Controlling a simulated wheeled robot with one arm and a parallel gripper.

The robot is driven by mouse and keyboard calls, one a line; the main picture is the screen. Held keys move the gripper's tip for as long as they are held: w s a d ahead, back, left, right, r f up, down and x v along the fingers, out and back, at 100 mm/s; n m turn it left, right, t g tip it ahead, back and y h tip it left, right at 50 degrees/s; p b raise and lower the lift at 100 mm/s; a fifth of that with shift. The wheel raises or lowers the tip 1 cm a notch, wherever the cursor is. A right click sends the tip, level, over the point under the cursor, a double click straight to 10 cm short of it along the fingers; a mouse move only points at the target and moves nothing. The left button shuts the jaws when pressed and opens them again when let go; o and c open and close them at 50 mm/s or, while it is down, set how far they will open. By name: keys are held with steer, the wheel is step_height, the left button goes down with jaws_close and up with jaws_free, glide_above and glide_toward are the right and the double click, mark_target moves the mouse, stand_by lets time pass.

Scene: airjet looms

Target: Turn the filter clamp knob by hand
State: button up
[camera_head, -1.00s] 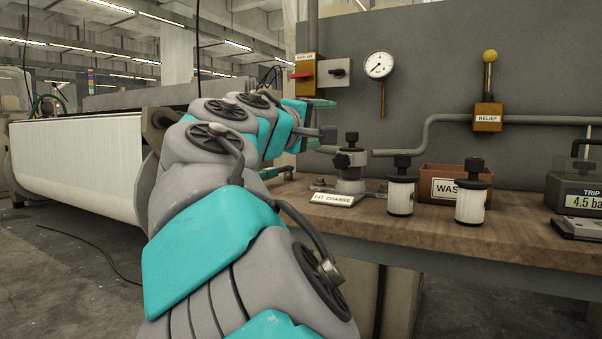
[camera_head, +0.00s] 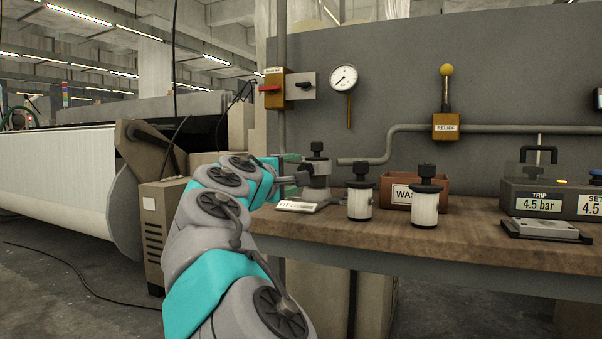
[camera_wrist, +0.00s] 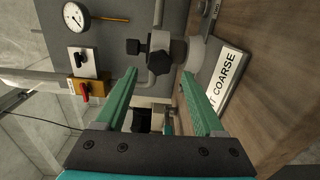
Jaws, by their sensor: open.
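The filter housing (camera_head: 317,182) stands upright at the left end of the bench, a grey body with a black cap on top (camera_head: 317,149). A dark side knob, which looks like the clamp knob, shows in the wrist view (camera_wrist: 159,54) just beyond the fingertips, near the gap between them. My gripper (camera_wrist: 160,74) is open and empty, with two green fingers on either side of that gap. In the head view my gripper (camera_head: 298,172) is at the left side of the housing, partly hidden by my arm. I cannot tell whether a finger touches the knob.
A "FIT COARSE" sign (camera_head: 300,206) lies close in front of the housing. Two white filters (camera_head: 360,205) (camera_head: 424,208) and a waste bin (camera_head: 401,193) stand to the right. A pressure gauge (camera_head: 343,78), red-handled valve (camera_head: 274,88) and relief valve (camera_head: 446,122) are on the wall panel.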

steer(key=shift+x, duration=1.85)
steer(key=shift+p, duration=0.3)
steer(key=c, duration=1)
